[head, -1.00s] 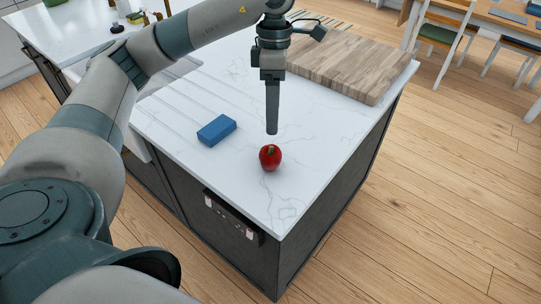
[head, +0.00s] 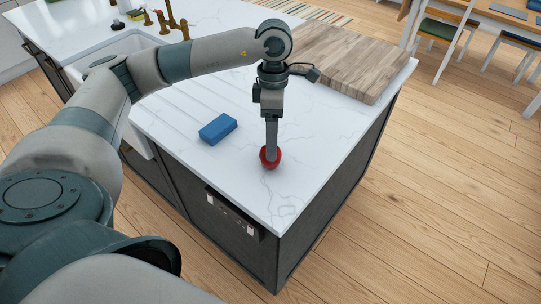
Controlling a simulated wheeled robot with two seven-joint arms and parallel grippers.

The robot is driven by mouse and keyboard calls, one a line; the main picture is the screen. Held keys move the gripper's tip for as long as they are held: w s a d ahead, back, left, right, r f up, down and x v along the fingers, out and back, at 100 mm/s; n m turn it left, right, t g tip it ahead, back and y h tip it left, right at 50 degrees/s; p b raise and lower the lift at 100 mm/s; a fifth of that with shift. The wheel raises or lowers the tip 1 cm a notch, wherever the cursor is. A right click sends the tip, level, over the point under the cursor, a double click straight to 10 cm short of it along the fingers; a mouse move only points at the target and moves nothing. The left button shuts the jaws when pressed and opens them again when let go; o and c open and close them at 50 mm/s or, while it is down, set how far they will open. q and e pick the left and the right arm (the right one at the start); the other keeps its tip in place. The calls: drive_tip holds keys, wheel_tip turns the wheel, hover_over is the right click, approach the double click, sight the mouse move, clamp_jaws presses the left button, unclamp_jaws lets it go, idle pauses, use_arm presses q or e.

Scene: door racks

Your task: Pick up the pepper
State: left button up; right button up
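The red pepper (head: 270,163) sits on the white marble counter, close to its front right corner. My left gripper (head: 271,156) points straight down from above, and its fingers overlap the top and middle of the pepper, hiding its stem. The fingers are seen edge-on, so I cannot tell whether they are open or shut on it. The pepper appears to rest on the counter. My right gripper is not in view.
A blue block (head: 217,128) lies on the counter (head: 200,165) left of the pepper. A large wooden cutting board (head: 340,62) covers the back right. A sink (head: 125,48) with brass taps is at the far left. Bare counter surrounds the pepper.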

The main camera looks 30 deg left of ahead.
sight(269, 166)
use_arm(q)
drive_tip(key=shift+s+a+f+p, duration=0.1)
drive_tip(key=shift+a+f+p, duration=0.05)
drive_tip(key=shift+f+p, duration=0.55)
wheel_tip(269, 166, down, 2)
drive_tip(key=shift+f+p, duration=0.1)
drive_tip(key=shift+p, duration=0.4)
drive_tip(key=shift+s+f, duration=0.1)
drive_tip(key=shift+f, duration=0.45)
drive_tip(key=c, duration=1.1)
